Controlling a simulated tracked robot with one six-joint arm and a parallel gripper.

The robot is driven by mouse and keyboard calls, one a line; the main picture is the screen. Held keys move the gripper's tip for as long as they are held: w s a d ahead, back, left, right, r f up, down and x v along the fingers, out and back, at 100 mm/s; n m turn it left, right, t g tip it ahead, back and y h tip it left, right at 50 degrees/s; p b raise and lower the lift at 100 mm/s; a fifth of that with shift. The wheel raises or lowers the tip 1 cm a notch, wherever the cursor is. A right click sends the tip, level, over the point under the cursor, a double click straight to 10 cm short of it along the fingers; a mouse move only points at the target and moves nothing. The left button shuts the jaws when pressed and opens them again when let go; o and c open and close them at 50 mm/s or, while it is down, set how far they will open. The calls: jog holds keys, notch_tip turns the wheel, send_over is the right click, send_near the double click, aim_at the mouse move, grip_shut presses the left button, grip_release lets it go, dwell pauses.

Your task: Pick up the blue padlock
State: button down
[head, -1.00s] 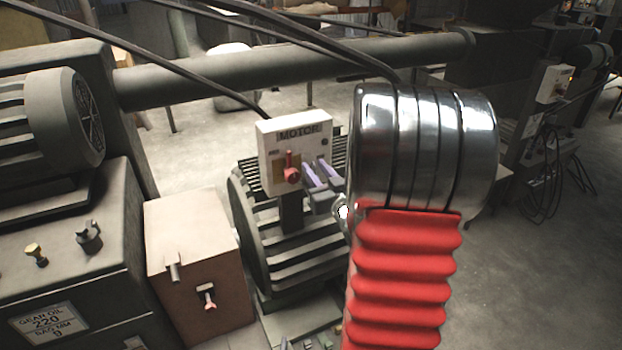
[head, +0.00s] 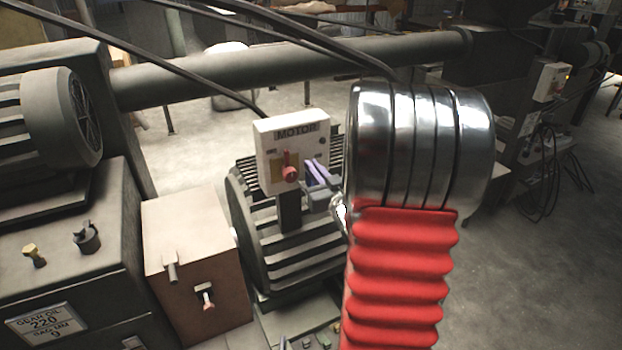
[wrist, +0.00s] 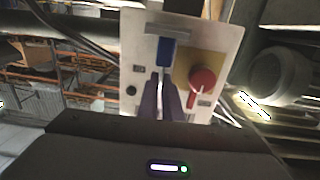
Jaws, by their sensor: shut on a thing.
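The blue padlock (wrist: 166,52) hangs at the front of the white MOTOR box (head: 293,150), below a grey bar in the wrist view. My gripper (wrist: 165,82) has purple fingers, shut on the lower end of the padlock. In the head view my gripper (head: 317,170) is at the right part of the box front.
The MOTOR box stands on a post before a ribbed dark motor (head: 300,250). A brown box (head: 195,265) with a small lever stands to its left. A thick pipe (head: 250,72) and dark cables run behind and above. Open floor (head: 530,270) lies to the right.

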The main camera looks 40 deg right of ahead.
jog(key=shift+r, duration=0.1)
notch_tip(320, 180, up, 28)
dwell(0.9)
dwell(0.4)
